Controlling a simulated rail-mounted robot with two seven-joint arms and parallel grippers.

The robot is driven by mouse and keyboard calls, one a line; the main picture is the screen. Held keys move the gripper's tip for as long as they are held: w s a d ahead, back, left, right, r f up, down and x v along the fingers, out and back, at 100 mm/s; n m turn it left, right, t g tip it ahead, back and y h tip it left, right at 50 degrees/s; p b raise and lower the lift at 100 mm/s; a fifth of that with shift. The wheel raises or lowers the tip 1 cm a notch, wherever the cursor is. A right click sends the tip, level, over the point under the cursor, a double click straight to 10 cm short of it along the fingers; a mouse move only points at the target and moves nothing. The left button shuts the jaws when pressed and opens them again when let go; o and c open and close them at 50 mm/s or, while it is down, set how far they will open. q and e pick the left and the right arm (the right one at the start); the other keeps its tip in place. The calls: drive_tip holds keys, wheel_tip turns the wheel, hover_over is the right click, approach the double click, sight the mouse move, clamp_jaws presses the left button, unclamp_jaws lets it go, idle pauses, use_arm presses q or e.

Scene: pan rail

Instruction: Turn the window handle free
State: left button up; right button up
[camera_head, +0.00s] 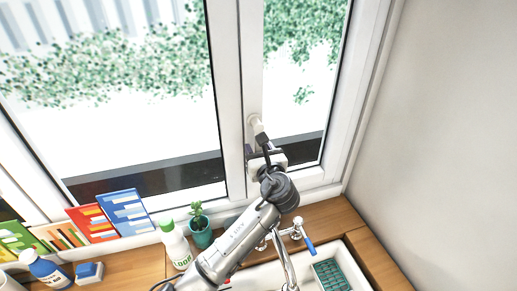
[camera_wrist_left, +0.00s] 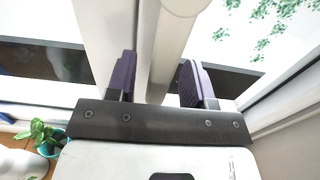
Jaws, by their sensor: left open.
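The window handle (camera_head: 256,125) is a pale lever on the white window frame, just above my left gripper in the head view. In the left wrist view the handle (camera_wrist_left: 176,35) runs down from the top edge between the fingers. My left gripper (camera_head: 262,150) is open, with one dark finger on each side of the handle; it also shows in the left wrist view (camera_wrist_left: 158,78). Gaps show between the handle and both fingers, so it is not gripped. The gripper body hides part of the lower frame. My right gripper is not in view.
On the wooden sill and counter below stand a potted plant (camera_head: 200,228), a green-capped bottle (camera_head: 175,246), a blue bottle (camera_head: 48,272) and several leaning books (camera_head: 125,212). A faucet (camera_head: 287,262) rises at the sink, below my arm. A plain wall is at the right.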

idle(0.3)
use_arm(q)
clamp_jaws()
idle(0.3)
